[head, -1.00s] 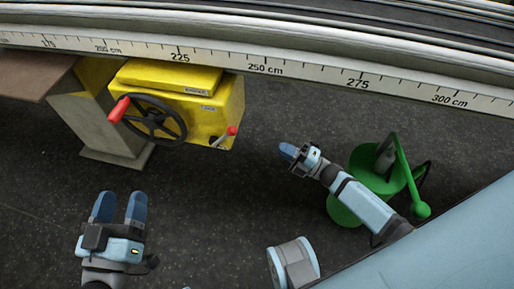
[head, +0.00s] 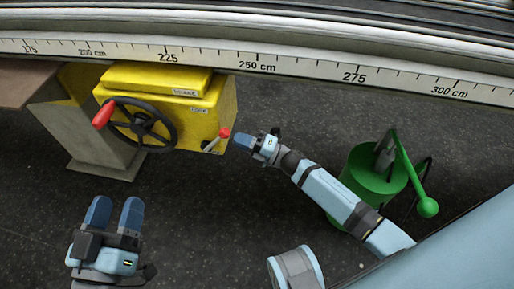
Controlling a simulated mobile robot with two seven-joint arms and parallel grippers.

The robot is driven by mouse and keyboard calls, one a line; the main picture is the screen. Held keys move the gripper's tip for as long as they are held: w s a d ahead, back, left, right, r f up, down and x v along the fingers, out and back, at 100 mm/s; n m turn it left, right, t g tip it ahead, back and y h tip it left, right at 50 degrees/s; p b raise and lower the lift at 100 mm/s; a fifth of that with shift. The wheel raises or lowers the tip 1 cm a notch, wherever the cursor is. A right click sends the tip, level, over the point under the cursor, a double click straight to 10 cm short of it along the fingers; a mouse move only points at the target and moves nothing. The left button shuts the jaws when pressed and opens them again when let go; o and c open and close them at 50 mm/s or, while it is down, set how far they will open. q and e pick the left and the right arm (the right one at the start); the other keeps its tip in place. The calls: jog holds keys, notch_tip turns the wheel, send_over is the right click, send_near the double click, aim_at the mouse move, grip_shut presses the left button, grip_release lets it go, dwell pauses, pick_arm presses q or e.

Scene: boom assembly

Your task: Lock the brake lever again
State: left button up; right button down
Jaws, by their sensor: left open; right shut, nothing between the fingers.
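The brake lever (head: 217,138) is a short lever with a red knob on the lower right front of the yellow winch box (head: 203,110). It tilts up to the right. My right gripper (head: 243,141) is shut and empty, its fingertips just right of the red knob with a small gap in the picture; I cannot tell whether they touch. My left gripper (head: 115,218) is open and empty, low on the left, well away from the box.
A black handwheel (head: 172,127) with a red handle (head: 103,116) is on the box front. A ruler rail (head: 310,68) runs across the top. A green cylinder with a pump lever (head: 365,172) stands on the right, behind my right arm. Dark floor between is clear.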

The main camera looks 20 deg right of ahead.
jog(key=shift+w+a+r, duration=0.15)
jog(key=shift+w+a, duration=0.25)
jog(key=shift+a, duration=0.05)
